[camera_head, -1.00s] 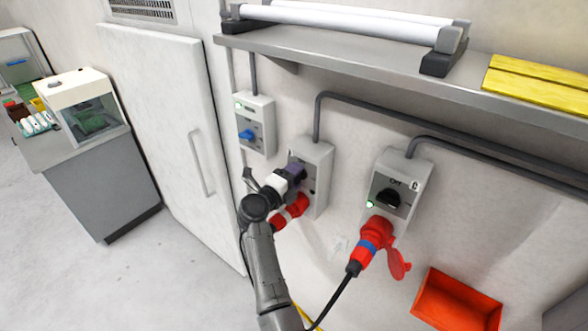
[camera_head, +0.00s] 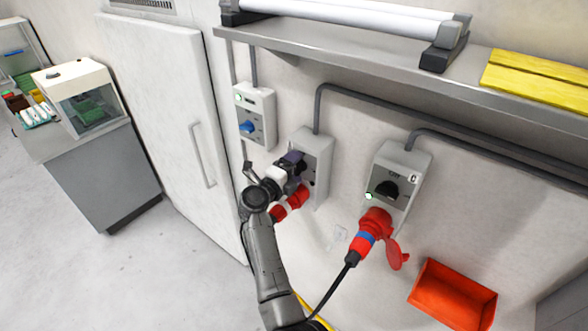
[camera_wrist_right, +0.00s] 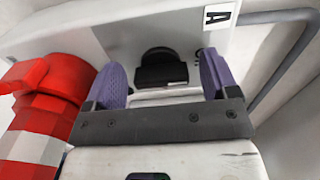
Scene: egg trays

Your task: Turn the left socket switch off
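The left socket (camera_head: 318,150) is a grey wall box with a red-and-white plug (camera_head: 292,203) in its lower part. In the right wrist view the box bears an "A" label (camera_wrist_right: 217,17) and a black rotary switch (camera_wrist_right: 162,68). My right gripper (camera_head: 293,164) is at the front of this box and hides much of its face in the head view. In the right wrist view its purple fingers (camera_wrist_right: 165,82) are apart, one on each side of the switch, with gaps showing. Whether the fingertips reach past the knob is unclear. My left gripper is not in view.
Another socket (camera_head: 408,160), labelled "C", with a black switch and red plug is to the right. A grey box with a blue knob (camera_head: 247,127) is to the left. A metal shelf (camera_head: 370,70) runs above; a red bin (camera_head: 453,295) is lower right.

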